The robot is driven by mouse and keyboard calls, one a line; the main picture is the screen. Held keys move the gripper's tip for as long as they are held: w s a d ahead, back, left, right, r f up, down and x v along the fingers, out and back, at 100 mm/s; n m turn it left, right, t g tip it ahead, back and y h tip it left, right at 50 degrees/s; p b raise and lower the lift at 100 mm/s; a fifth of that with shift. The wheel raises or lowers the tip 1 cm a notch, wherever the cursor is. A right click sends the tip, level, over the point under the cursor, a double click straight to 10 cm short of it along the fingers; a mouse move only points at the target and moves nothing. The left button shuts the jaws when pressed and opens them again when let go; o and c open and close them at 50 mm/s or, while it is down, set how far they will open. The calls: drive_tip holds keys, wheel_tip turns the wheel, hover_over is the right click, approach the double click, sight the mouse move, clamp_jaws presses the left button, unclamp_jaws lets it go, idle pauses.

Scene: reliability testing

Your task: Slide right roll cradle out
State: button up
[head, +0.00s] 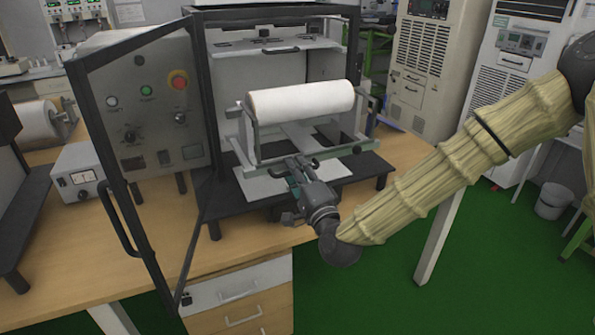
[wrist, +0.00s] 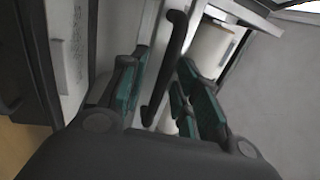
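The roll also shows in the wrist view (wrist: 209,47). My gripper (head: 294,172) is low at the cradle's front. In the wrist view, my gripper (wrist: 165,92) has its green-padded fingers apart. A black bar handle (wrist: 174,45) runs into the space between them, with a gap visible on both sides. Whether a finger touches the handle is unclear.
A second roll (head: 38,122) lies further left, beside a grey meter box (head: 85,175). A dark platform (head: 365,170) lies beneath the cradle on the wooden bench (head: 240,245). Green floor is clear at the lower right.

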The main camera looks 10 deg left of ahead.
drive_tip(key=v, duration=1.2)
drive_tip(key=shift+w, duration=0.1)
drive_tip(key=s+d+f+n+g+h+p, duration=0.1)
drive_tip(key=s+d+f+n+g, duration=0.2)
drive_tip(key=f, duration=0.7)
drive_tip(key=s+d+f+n+g+h+p, duration=0.15)
drive_tip(key=s+f+g, duration=0.3)
drive_tip(key=f, duration=0.55)
drive_tip(key=s+d+f+n+g+h, duration=0.2)
drive_tip(key=s+d+f, duration=0.15)
drive_tip(key=f, duration=0.55)
drive_tip(key=s+d+f+n+g+h, duration=0.1)
drive_tip(key=s+d+f+g, duration=0.1)
drive_tip(key=s+d+f, duration=0.2)
drive_tip(key=s+d+f+n+g+h+p, duration=0.1)
drive_tip(key=s+d+f+n+g+h, duration=0.1)
drive_tip(key=s+d, duration=0.4)
drive_tip(key=s+d+f+n+g+h, duration=0.2)
drive_tip(key=s+d+f+g, duration=0.2)
drive_tip(key=s, duration=0.7)
wheel_tip(320, 180, down, 3)
drive_tip(key=shift+s+d+r+p, duration=0.15)
drive_tip(key=shift+s+d+p, duration=0.2)
drive_tip(key=shift+d, duration=0.75)
drive_tip(key=shift+w, duration=0.15)
